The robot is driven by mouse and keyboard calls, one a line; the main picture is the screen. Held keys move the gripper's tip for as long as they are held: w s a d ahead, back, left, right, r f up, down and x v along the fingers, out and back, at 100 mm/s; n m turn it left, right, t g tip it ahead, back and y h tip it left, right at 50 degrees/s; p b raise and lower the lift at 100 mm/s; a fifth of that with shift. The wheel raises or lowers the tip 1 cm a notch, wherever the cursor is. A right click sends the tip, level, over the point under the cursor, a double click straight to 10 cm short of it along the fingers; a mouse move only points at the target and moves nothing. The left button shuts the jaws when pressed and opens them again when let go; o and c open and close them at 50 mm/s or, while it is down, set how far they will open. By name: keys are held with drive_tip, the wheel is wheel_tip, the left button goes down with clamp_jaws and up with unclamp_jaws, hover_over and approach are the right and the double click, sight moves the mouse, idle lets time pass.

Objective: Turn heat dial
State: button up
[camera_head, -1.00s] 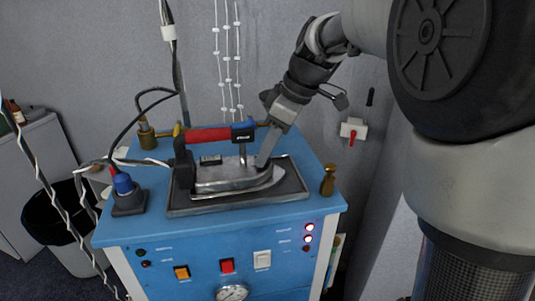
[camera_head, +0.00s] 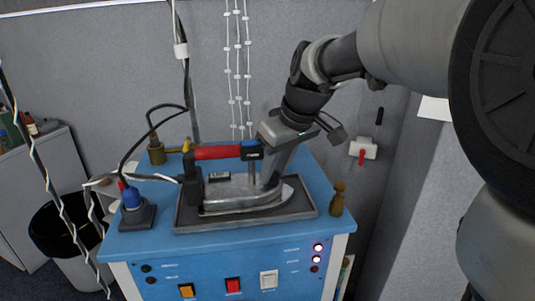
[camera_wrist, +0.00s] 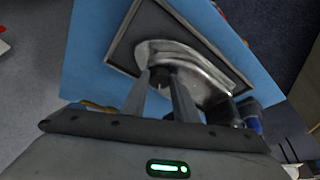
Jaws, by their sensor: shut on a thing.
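A clothes iron with a silver body (camera_head: 240,196) and a red handle (camera_head: 218,153) rests on a dark tray (camera_head: 185,222) on top of a blue cabinet. My gripper (camera_head: 269,180) reaches down from the right onto the front part of the iron, beside the handle's front end. In the wrist view the iron's body (camera_wrist: 205,72) lies below my gripper (camera_wrist: 161,80). A small dark round dial (camera_wrist: 159,76) sits between the two fingertips, which are closed on it. In the head view the fingers hide the dial.
The blue cabinet (camera_head: 165,270) has switches and lit red lamps on its front. A blue-topped plug (camera_head: 132,200) stands left of the tray, a small brass-coloured piece (camera_head: 338,198) right of it. Cables hang at the left. A wall switch (camera_head: 363,150) is behind, right.

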drive_tip(key=shift+f, duration=0.1)
drive_tip(key=o, duration=1.1)
drive_tip(key=shift+c, duration=0.2)
drive_tip(key=p+v, duration=0.2)
drive_tip(key=v, duration=1.5)
drive_tip(key=shift+r+p, duration=0.25)
drive_tip(key=shift+p, duration=0.1)
drive_tip(key=shift+s, duration=0.15)
